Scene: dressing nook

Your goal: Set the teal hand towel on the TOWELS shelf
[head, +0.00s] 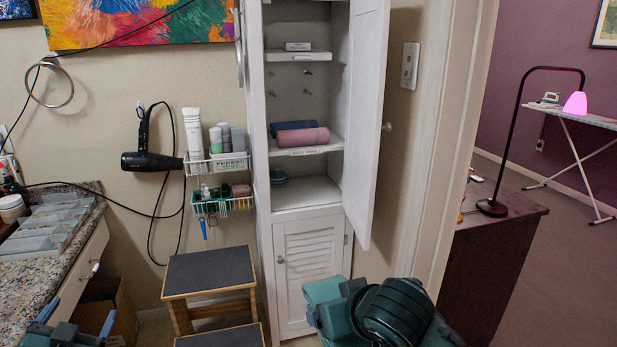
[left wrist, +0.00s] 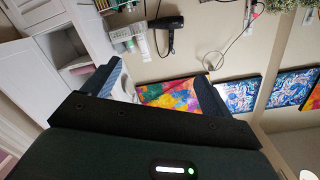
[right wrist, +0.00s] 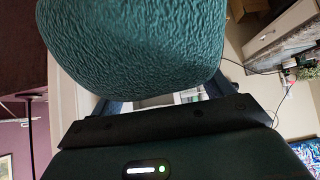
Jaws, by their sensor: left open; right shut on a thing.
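The teal hand towel (right wrist: 135,45) is a thick ribbed roll that fills the top of the right wrist view. My right gripper (right wrist: 155,95) is shut on it. In the head view a piece of the towel (head: 322,291) shows beside my right arm, low in front of the cabinet. The white cabinet (head: 262,215) stands open. Its middle shelf (head: 325,146) holds a pink roll (head: 302,138) and a blue roll (head: 293,126); the label on its edge is too small to read. My left gripper (head: 79,318) is open and empty at lower left, near the counter.
The cabinet door (head: 367,120) swings out on the right. A step stool (head: 208,271) stands in front at left. A desk (head: 500,235) is beyond the doorway.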

